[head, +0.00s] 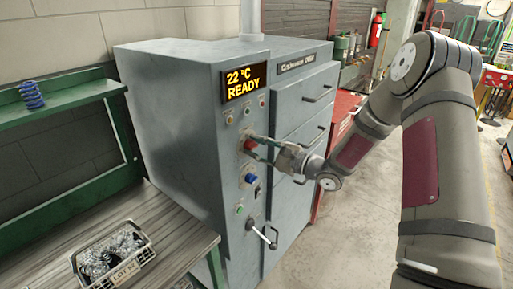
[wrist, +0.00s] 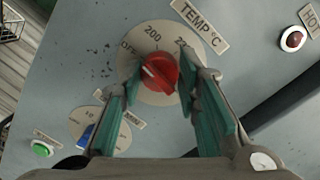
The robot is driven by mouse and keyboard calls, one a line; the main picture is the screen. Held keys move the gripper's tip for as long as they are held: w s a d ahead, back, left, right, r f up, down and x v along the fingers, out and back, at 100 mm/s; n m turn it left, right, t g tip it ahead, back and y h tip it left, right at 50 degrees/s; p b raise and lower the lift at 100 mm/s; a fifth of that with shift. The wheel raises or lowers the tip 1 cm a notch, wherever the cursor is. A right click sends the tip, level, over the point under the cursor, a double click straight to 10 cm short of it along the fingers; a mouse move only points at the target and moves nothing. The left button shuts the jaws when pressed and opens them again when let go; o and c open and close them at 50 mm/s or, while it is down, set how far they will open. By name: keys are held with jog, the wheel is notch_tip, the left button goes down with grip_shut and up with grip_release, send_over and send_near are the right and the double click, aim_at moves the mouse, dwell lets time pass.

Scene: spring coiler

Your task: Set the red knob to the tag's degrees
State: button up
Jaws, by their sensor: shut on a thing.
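The red knob (head: 249,145) is on the front panel of the grey oven (head: 185,120). In the wrist view the red knob (wrist: 160,72) sits on a round dial under a TEMP °C label, with OFF and 200 readable and another number partly hidden. A pale mark on the knob points left, towards the OFF side. My gripper (wrist: 161,64) has its green-padded fingers on either side of the knob, shut on it. It also shows at the panel in the head view (head: 253,148). A basket tag (head: 123,272) reads LOT; its remaining text is too small to read.
The oven display (head: 245,82) reads 22 °C READY. A blue knob (wrist: 88,134) on a MIN dial and a green button (wrist: 41,149) lie below left. A lever (head: 263,236) sticks out lower down. The basket (head: 82,262) stands on the bench.

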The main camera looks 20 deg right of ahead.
jog(key=m+t+p, duration=0.1)
jog(key=m, duration=0.6)
dwell(0.5)
jog(key=o, duration=1.2)
jog(key=shift+c, duration=0.2)
jog(key=v, duration=1.2)
